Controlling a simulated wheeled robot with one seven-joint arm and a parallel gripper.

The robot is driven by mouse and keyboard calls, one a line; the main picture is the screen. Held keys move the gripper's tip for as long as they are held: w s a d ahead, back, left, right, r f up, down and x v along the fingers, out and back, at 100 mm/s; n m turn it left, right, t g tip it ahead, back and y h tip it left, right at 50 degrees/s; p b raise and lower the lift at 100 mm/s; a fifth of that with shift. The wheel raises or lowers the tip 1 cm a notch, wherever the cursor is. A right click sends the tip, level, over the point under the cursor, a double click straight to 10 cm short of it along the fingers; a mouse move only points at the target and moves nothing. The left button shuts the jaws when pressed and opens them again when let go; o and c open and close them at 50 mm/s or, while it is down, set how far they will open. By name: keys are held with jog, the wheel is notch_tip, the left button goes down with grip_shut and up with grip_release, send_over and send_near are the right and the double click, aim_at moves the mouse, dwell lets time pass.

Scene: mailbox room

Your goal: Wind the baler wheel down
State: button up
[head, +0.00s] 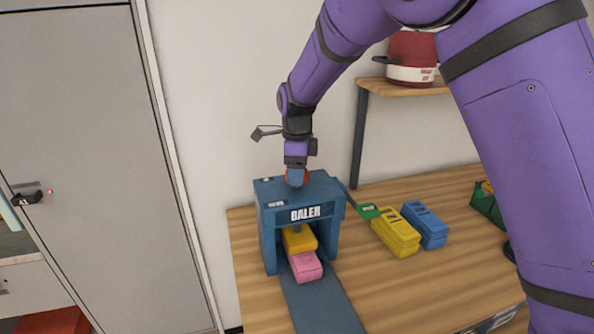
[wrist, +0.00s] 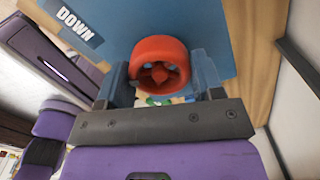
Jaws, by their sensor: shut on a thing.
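The blue baler (head: 309,213) stands on the wooden table, with the word BALER on its front. Its red wheel (wrist: 160,66) is on top, and a DOWN label (wrist: 75,24) is beside it in the wrist view. My gripper (wrist: 160,82) is above the baler with its two blue fingers on either side of the wheel, shut on it. In the head view my gripper (head: 296,176) hides most of the wheel.
A yellow block (head: 396,233) and a blue block (head: 425,224) stand to the right of the baler. A green thing (head: 369,211) lies near them. A shelf (head: 408,88) holds a red pot (head: 412,56). A grey door (head: 85,150) is at the left.

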jog(key=shift+m, duration=2.3)
jog(key=shift+w, duration=0.1)
jog(key=o, duration=0.9)
jog(key=shift+r, duration=0.1)
notch_tip(320, 180, up, 11)
jog(key=shift+f, duration=0.2)
